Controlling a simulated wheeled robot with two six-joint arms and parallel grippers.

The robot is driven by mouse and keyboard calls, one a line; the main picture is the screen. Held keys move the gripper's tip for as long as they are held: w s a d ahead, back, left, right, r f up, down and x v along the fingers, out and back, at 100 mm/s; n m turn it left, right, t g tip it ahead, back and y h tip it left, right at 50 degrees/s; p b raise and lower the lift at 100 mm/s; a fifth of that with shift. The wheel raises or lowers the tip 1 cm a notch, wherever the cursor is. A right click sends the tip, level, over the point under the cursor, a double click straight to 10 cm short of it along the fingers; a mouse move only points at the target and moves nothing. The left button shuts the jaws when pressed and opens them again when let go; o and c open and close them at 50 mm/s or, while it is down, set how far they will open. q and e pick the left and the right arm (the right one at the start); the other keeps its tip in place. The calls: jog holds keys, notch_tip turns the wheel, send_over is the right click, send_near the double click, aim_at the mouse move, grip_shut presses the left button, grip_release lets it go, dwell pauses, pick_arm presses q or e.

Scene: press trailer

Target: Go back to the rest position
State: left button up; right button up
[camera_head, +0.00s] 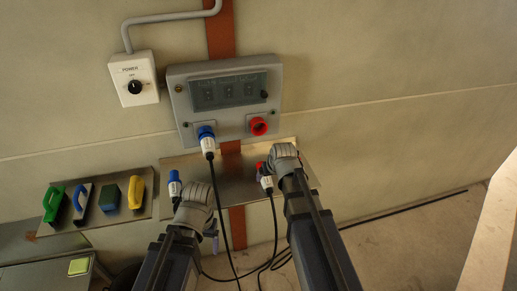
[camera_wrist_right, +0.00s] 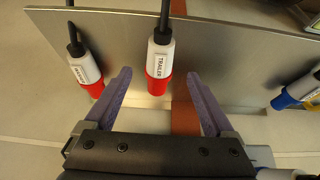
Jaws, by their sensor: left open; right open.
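My right gripper (camera_head: 281,160) is at the steel shelf below the wall panel. In the right wrist view it (camera_wrist_right: 160,82) is open, with a white plug with a red end labelled TRAILER (camera_wrist_right: 161,55) between its fingertips, a gap showing on each side. A second red-ended plug (camera_wrist_right: 86,68) is left of the fingers. A red-ended plug (camera_head: 265,178) also shows beside the gripper in the head view. My left gripper (camera_head: 198,197) is by the shelf's left part, near a blue-ended plug (camera_head: 174,184); its fingers are mostly hidden.
A grey panel (camera_head: 225,91) on the wall has a blue plug (camera_head: 207,139) in its left socket and an empty red socket (camera_head: 259,126). A power switch box (camera_head: 134,78) is at its left. A tray (camera_head: 98,218) holds several coloured handled tools. Black cables hang between my arms.

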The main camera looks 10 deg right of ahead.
aim_at(267, 180)
jog(key=shift+f, duration=0.2)
jog(key=b+x, duration=0.7)
jog(key=shift+w+f, duration=0.2)
jog(key=shift+f, duration=0.05)
jog(key=shift+r, duration=0.25)
